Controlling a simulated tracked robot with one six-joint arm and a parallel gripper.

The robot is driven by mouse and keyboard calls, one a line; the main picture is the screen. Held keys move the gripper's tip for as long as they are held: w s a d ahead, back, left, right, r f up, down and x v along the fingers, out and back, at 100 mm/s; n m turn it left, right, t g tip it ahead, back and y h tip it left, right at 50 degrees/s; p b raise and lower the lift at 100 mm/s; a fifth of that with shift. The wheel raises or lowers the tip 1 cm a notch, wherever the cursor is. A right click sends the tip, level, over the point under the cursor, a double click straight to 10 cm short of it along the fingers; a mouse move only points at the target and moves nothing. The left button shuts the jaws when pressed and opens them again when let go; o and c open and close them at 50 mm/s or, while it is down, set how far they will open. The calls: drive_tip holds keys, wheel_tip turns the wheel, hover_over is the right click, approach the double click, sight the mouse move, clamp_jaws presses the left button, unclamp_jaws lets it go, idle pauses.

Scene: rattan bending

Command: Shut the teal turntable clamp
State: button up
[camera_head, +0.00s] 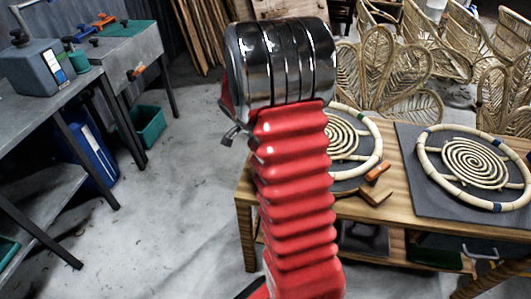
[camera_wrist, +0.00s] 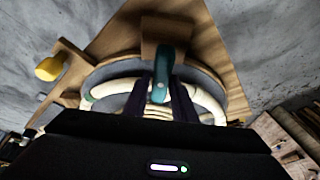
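In the wrist view the teal clamp (camera_wrist: 161,76) is a rounded lever with a pale pin, on a brown wooden block (camera_wrist: 168,28) at the rim of the round grey turntable (camera_wrist: 208,84). My gripper (camera_wrist: 162,84) has its two dark fingers on either side of the lever's near end. I cannot tell whether they touch it. A cream rattan ring (camera_wrist: 205,102) lies on the turntable, partly hidden by the fingers. In the head view my arm hides the clamp and my gripper; part of the rattan ring (camera_head: 378,149) shows.
In the wrist view a yellow knob (camera_wrist: 48,69) sits left of the turntable. Rattan chairs stand behind; open floor lies left.

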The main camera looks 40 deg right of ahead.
drive_tip(key=o, duration=0.3)
drive_tip(key=shift+o, duration=0.2)
drive_tip(key=shift+w+a+r, duration=0.1)
drive_tip(key=shift+r, duration=0.05)
drive_tip(key=s+v, duration=0.1)
drive_tip(key=v, duration=1.2)
drive_tip(key=shift+w+r, duration=0.25)
drive_tip(key=shift+w, duration=0.15)
drive_tip(key=shift+n, duration=0.3)
